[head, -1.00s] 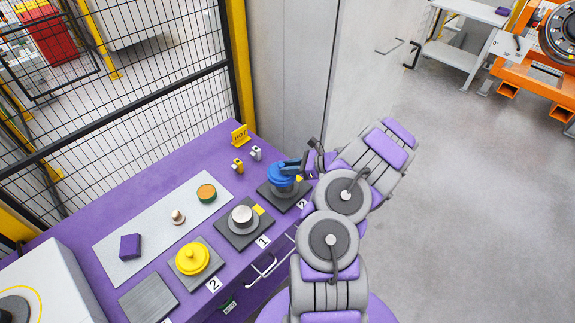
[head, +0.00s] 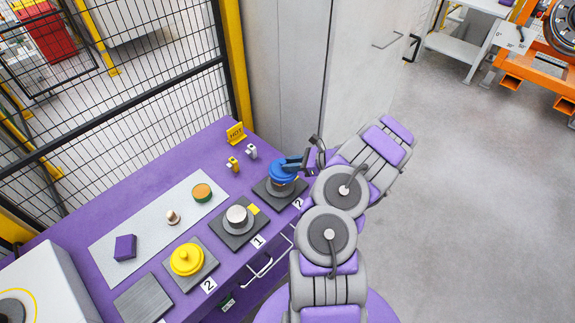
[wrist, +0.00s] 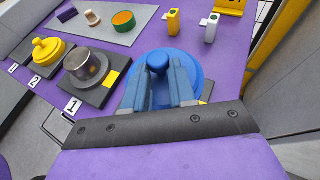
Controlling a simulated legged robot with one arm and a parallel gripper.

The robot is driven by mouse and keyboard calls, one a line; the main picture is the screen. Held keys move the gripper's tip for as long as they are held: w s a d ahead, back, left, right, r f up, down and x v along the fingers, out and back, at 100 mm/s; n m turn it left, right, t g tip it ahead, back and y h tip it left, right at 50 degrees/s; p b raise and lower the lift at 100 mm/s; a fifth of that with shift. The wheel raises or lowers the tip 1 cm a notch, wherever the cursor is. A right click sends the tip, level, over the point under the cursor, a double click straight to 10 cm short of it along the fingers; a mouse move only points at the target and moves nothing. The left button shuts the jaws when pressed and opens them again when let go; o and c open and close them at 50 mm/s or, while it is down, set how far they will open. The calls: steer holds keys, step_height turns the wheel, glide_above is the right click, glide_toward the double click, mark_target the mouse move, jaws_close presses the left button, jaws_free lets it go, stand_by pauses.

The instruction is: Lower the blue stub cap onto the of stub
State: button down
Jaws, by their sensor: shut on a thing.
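The blue stub cap (head: 280,175) is over the far right plate (head: 268,195), which stands by a label 2. A bit of grey stub (head: 282,188) shows under the cap; I cannot tell whether they touch. My gripper (head: 293,162) reaches in from the right at the cap's top. In the wrist view my gripper (wrist: 158,72) has its two blue fingers either side of the round knob of the blue cap (wrist: 195,65), shut on it. The cap hides the stub there.
A bare metal stub (head: 237,215) stands on the neighbouring plate by label 1. A yellow cap (head: 187,260) sits on another plate. A yellow HOT sign (head: 236,134) and two small yellow and grey pieces stand behind. A tall cabinet (head: 280,70) rises beyond the bench (head: 75,240).

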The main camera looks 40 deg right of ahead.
steer(key=shift+d, duration=0.3)
steer(key=shift+a+r, duration=0.2)
steer(key=shift+a, duration=0.3)
steer(key=shift+a+r, duration=0.15)
steer(key=shift+a, duration=0.35)
steer(key=shift+d+f, duration=0.15)
steer(key=shift+d, duration=0.4)
steer(key=shift+d+f, duration=0.15)
steer(key=shift+d, duration=0.35)
steer(key=shift+a+r, duration=0.2)
steer(key=shift+a, duration=1.15)
steer(key=shift+d+f, duration=0.15)
steer(key=shift+d, duration=0.05)
steer(key=shift+a, duration=0.5)
steer(key=shift+d+p, duration=0.35)
steer(key=shift+d, duration=0.5)
steer(key=shift+a, duration=0.25)
